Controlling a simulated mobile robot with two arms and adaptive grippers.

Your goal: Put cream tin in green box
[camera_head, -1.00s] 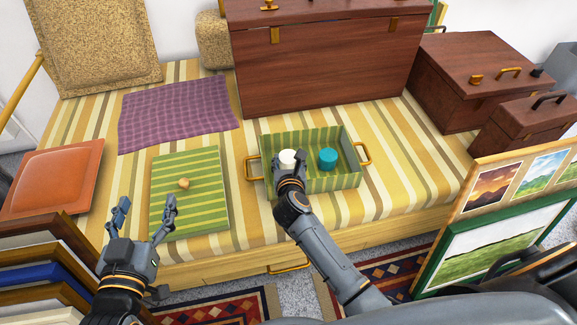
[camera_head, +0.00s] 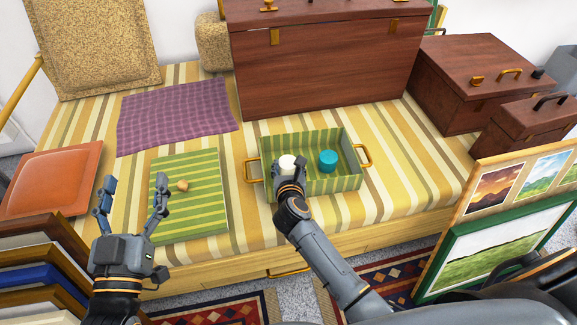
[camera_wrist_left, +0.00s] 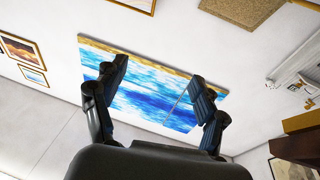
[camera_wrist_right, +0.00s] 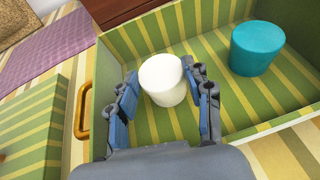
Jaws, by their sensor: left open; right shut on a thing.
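The cream tin (camera_head: 287,162) is a small white cylinder inside the left half of the green striped box (camera_head: 345,185). My right gripper (camera_head: 290,172) is shut on it from the front. In the right wrist view the cream tin (camera_wrist_right: 163,80) is between the fingers of the right gripper (camera_wrist_right: 163,92), slightly tilted in the picture. I cannot tell whether its base touches the box floor. A teal tin (camera_head: 328,160) stands in the right half of the box, apart from the cream one. My left gripper (camera_head: 134,192) is open and empty at the left, in front of the green lid.
The green striped lid (camera_head: 200,205) with a round knob (camera_head: 183,186) lies left of the box. A brass handle (camera_head: 253,170) sticks out at the box's left end. A large brown case (camera_head: 320,60) stands behind. Framed prints (camera_head: 500,240) stand at the front right.

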